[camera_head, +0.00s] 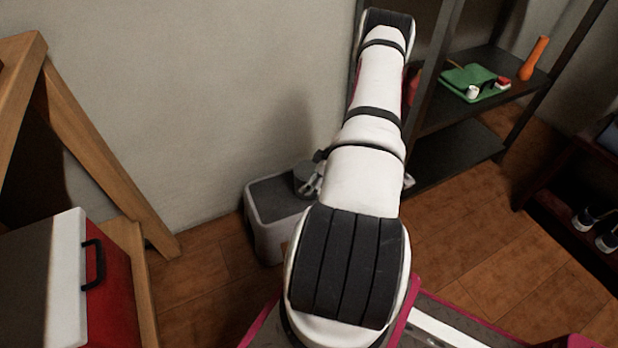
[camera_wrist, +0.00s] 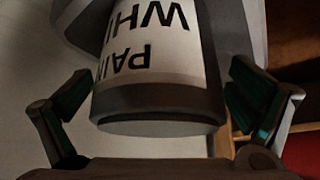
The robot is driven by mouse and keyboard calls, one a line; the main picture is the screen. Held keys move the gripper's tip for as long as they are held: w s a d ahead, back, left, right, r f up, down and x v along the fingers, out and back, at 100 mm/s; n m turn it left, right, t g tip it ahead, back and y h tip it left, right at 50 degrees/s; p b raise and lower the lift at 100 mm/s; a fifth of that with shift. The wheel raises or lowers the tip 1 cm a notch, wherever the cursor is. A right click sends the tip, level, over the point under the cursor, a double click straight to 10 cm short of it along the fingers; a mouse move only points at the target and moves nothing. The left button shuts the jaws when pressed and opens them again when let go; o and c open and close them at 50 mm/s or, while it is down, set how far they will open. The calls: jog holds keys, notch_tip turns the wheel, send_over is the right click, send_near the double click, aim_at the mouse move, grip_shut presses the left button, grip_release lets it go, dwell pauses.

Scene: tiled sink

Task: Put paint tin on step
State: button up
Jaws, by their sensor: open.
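The paint tin (camera_wrist: 152,98) fills the middle of the wrist view, with a white label reading upside-down letters and a grey band and end. In the head view the grey tin (camera_head: 304,179) shows at the right end of the top of the light grey step (camera_head: 262,222), partly hidden by my arm. A pale part of the step (camera_wrist: 247,38) shows behind the tin in the wrist view. My gripper (camera_wrist: 160,100) is open, one finger on each side of the tin, with a gap visible on the right. In the head view my arm hides most of the gripper.
A red and white box with a black handle (camera_head: 94,264) stands at the left by a wooden frame (camera_head: 108,150). A dark shelf (camera_head: 455,140) at the right holds a green item (camera_head: 470,82) and an orange object (camera_head: 533,58). The wall is close behind the step. Wooden floor (camera_head: 480,240) is clear at right.

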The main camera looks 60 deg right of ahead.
jog(key=p+v, duration=0.4)
jog(key=v, duration=0.7)
jog(key=w+d+r+g+h, duration=0.1)
jog(key=w+d+r+h, duration=0.3)
jog(key=r, duration=0.5)
jog(key=w+d+r+h, duration=0.1)
jog(key=w+r, duration=0.5)
jog(key=r, duration=0.3)
jog(key=w+a+r+m+g+h, duration=0.15)
jog(key=a+r, duration=0.35)
jog(key=r, duration=0.5)
jog(key=w+a+r+m+h, duration=0.15)
jog(key=a+r, duration=0.35)
jog(key=r, duration=0.5)
jog(key=s+a+r+m+g, duration=0.1)
jog(key=s+a+r, duration=0.2)
jog(key=a, duration=0.4)
jog(key=s+a+r+m+y, duration=0.1)
jog(key=s+a+r, duration=0.1)
jog(key=s+a, duration=0.35)
jog(key=s+a+r+m+g, duration=0.1)
jog(key=s+a+r, duration=0.15)
jog(key=a, duration=0.55)
jog(key=s+a+n+g+y, duration=0.1)
jog(key=s+a+y, duration=0.3)
jog(key=s+a, duration=1.2)
jog(key=shift+a+n+y, duration=0.4)
jog(key=shift+a+n, duration=0.1)
jog(key=shift+a, duration=0.35)
